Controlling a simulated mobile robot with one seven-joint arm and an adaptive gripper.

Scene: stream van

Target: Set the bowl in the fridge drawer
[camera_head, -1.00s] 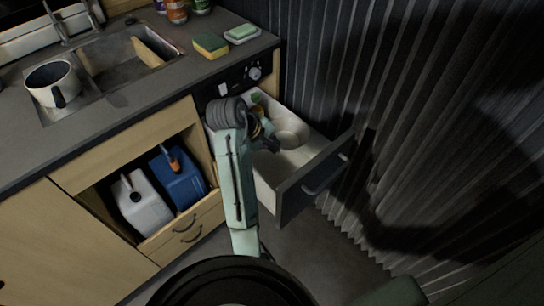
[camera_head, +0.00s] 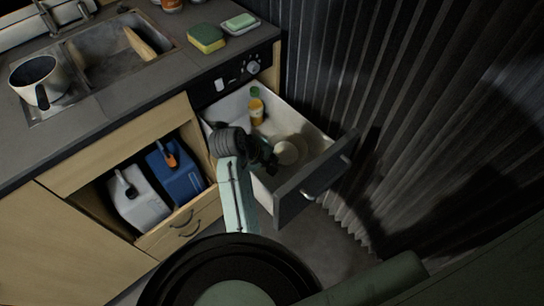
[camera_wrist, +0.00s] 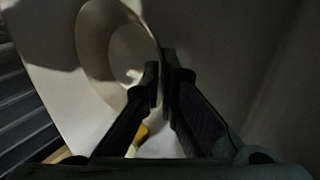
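The fridge drawer (camera_head: 318,172) is pulled open under the counter, with a white inside and a dark front. A pale round bowl (camera_head: 287,153) is inside it, toward the front. My gripper (camera_head: 270,157) reaches down into the drawer at the bowl's left side. In the wrist view the bowl (camera_wrist: 95,55) is close, and its rim runs between my two nearly closed fingertips (camera_wrist: 160,75). The fingers appear shut on the rim. I cannot tell whether the bowl's underside touches the drawer floor.
A yellow bottle with a green cap (camera_head: 256,108) stands at the drawer's back left. Ribbed dark curtain (camera_head: 390,120) hangs close on the right. The counter holds a sponge (camera_head: 206,38), a soap dish (camera_head: 240,23) and a pot (camera_head: 35,80).

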